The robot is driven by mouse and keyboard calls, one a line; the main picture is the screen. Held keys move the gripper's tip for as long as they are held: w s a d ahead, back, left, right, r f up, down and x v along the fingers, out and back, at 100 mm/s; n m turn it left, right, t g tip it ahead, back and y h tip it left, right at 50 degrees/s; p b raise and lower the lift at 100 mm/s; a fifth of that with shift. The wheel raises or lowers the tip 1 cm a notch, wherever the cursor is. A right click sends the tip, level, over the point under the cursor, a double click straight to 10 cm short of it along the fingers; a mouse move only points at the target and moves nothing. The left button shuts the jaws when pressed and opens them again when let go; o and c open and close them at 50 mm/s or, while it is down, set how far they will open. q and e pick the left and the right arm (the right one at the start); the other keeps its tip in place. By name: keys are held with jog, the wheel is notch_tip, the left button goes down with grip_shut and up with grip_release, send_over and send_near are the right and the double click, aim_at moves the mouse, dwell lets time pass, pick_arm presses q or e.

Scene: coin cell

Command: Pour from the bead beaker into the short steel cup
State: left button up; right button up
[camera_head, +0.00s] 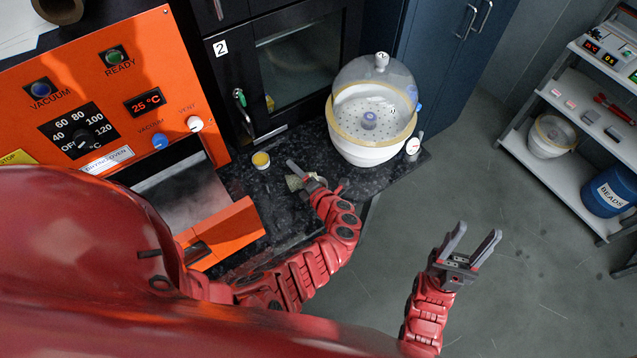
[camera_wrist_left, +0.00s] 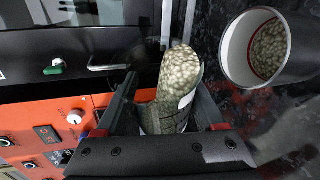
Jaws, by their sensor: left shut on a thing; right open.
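My left gripper (camera_head: 305,176) is shut on the clear bead beaker (camera_head: 293,184) over the dark worktop. In the left wrist view the beaker (camera_wrist_left: 165,112) lies between the fingers, tilted, with pale beads reaching up to its mouth. A short pale cup (camera_head: 262,165), which I take to be the short steel cup, stands to the left of the beaker in the head view, apart from it. In the left wrist view the cup (camera_wrist_left: 229,55) shows pale beads inside below a red ring. No beads are seen falling between them. My right gripper (camera_head: 471,242) is open and empty over the floor.
A domed glass desiccator (camera_head: 370,125) stands on the worktop right of the left gripper. The orange vacuum oven (camera_head: 120,80) is at left, with its door open. A shelf (camera_head: 555,175) with a blue bead tub (camera_head: 610,190) is far right. The worktop ends below the desiccator.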

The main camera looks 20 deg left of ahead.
pick_arm(q)
jog(key=shift+w+d+r+m, duration=0.1)
jog(key=shift+d+r+m, duration=0.05)
jog(key=shift+r+m, duration=0.3)
dwell(1.6)
jog(key=shift+w+d+r+m+y+b, duration=0.2)
jog(key=shift+r+m+y+b, duration=0.25)
jog(key=shift+m+y+b, duration=0.35)
dwell(2.3)
jog(key=shift+s+r+p, duration=0.1)
jog(key=shift+r+p, duration=0.05)
jog(key=shift+p, duration=0.3)
jog(key=shift+a+n+h+p, duration=0.15)
jog(key=shift+n+h+p, duration=0.3)
jog(key=shift+p, duration=0.15)
jog(key=shift+f+n, duration=0.3)
jog(key=shift+f, duration=0.2)
jog(key=shift+s+a+f, duration=0.15)
jog(key=shift+f+n+h, duration=0.15)
jog(key=shift+n+h, duration=0.1)
jog(key=shift+n, duration=0.05)
